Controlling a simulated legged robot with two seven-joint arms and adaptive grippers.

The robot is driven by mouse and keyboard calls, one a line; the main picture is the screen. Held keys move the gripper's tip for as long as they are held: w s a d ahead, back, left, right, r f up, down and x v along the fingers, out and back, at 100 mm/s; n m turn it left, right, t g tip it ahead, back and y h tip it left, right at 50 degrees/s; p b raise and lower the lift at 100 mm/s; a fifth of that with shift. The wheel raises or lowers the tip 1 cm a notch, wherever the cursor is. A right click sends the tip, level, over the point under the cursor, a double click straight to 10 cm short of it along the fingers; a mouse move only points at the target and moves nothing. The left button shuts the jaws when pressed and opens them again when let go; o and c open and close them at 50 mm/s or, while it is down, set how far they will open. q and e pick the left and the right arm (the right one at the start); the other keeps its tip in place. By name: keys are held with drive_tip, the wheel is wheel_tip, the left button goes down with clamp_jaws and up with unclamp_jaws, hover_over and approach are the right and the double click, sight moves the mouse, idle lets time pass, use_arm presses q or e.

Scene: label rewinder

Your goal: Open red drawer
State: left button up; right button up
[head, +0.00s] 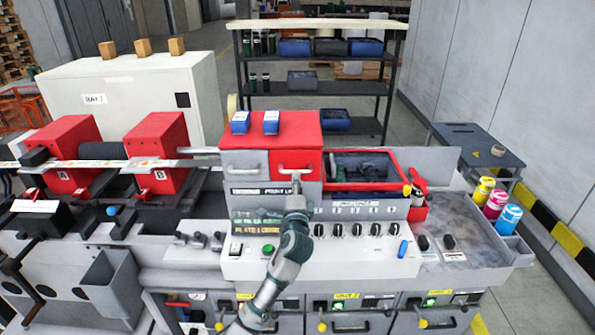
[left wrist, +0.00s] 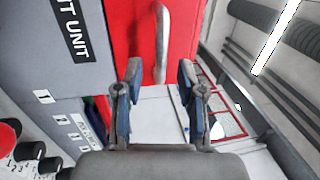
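The red drawer front (head: 311,160) is shut, on the right half of the printing unit below its red top. Its pale bar handle (head: 296,167) runs level across it. In the left wrist view the red front (left wrist: 190,25) fills the top middle, and the handle (left wrist: 162,35) stands upright in the picture. My left gripper (head: 296,188) is just in front of and below the handle in the head view. In the left wrist view its fingers (left wrist: 160,75) are open, with the handle's near end between or just beyond the tips; contact cannot be told. My right gripper is not in view.
A grey panel (head: 243,163) with another handle is left of the red drawer. A red-framed open bin (head: 362,163) is to the right. Knobs and switches (head: 356,230) are below on the console. Two blue-and-white boxes (head: 271,122) sit on the red top.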

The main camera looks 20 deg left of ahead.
sight(296, 150)
use_arm(q)
drive_tip(key=x, duration=0.2)
drive_tip(key=a+x, duration=0.1)
drive_tip(key=x, duration=0.1)
drive_tip(key=shift+w+a, duration=0.1)
drive_tip(key=shift+w, duration=0.3)
drive_tip(key=shift+d, duration=0.45)
drive_tip(key=shift+d+r, duration=0.1)
clamp_jaws()
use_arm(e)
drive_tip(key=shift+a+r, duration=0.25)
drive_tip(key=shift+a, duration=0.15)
